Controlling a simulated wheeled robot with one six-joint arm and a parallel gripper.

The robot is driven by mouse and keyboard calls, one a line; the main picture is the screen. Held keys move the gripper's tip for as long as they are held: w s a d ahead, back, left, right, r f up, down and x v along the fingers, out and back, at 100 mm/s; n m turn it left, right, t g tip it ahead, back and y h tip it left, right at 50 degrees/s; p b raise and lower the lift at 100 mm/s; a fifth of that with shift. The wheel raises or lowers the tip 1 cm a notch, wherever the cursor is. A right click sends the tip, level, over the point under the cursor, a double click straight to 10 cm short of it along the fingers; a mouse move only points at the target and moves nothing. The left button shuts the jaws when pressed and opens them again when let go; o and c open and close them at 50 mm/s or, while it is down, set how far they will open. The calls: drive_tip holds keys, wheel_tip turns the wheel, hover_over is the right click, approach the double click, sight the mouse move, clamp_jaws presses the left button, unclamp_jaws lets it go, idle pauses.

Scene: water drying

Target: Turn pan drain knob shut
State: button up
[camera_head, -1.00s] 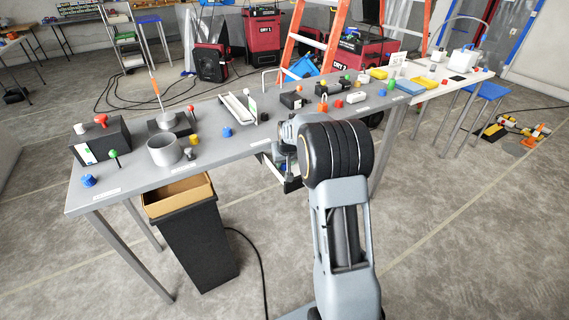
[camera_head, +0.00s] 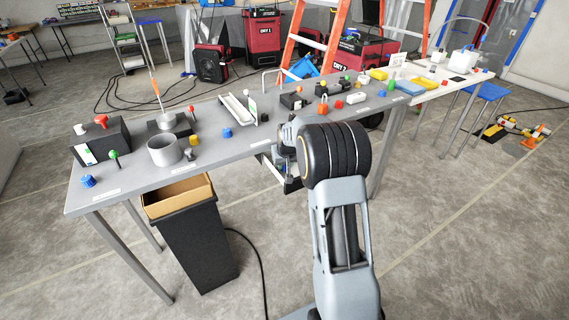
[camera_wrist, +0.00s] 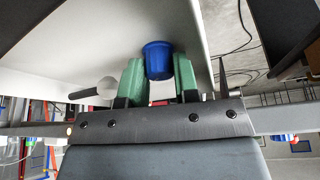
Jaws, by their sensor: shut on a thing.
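A blue round knob (camera_wrist: 158,62) shows in the wrist view between the two green finger pads of my gripper (camera_wrist: 159,82). The pads are shut on its sides. The knob stands against a pale, flat surface (camera_wrist: 75,60) that fills the upper left of that view. In the head view my gripper (camera_head: 289,183) is at the table's front edge, low and mostly hidden behind my own arm. The knob it holds cannot be seen there. How far the knob is turned cannot be told.
A long grey table (camera_head: 135,180) carries several knobs, boxes and a grey cup (camera_head: 164,150). A black bin (camera_head: 190,235) stands under its front left edge. A white tray (camera_head: 238,108) lies behind my gripper.

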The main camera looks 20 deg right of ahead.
drive_tip(key=shift+n, duration=0.4)
drive_tip(key=n+y+b, duration=0.1)
drive_tip(key=n+b, duration=0.1)
drive_tip(key=n, duration=0.1)
drive_tip(key=shift+d+f, duration=0.15)
drive_tip(key=n+y+b, duration=0.1)
drive_tip(key=n+b, duration=0.1)
drive_tip(key=shift+n, duration=0.4)
drive_tip(key=n+g+y, duration=0.1)
drive_tip(key=n+y, duration=0.1)
drive_tip(key=n, duration=0.3)
drive_tip(key=shift+b, duration=0.4)
drive_tip(key=shift+d+r+n+g, duration=0.1)
drive_tip(key=shift+r+n+g, duration=0.1)
drive_tip(key=shift+n+g, duration=0.1)
drive_tip(key=o, duration=0.6)
drive_tip(key=shift+o, duration=0.2)
drive_tip(key=p+v, duration=0.2)
drive_tip(key=v, duration=1.1)
drive_tip(key=shift+d+r, duration=0.2)
drive_tip(key=shift+r, duration=0.1)
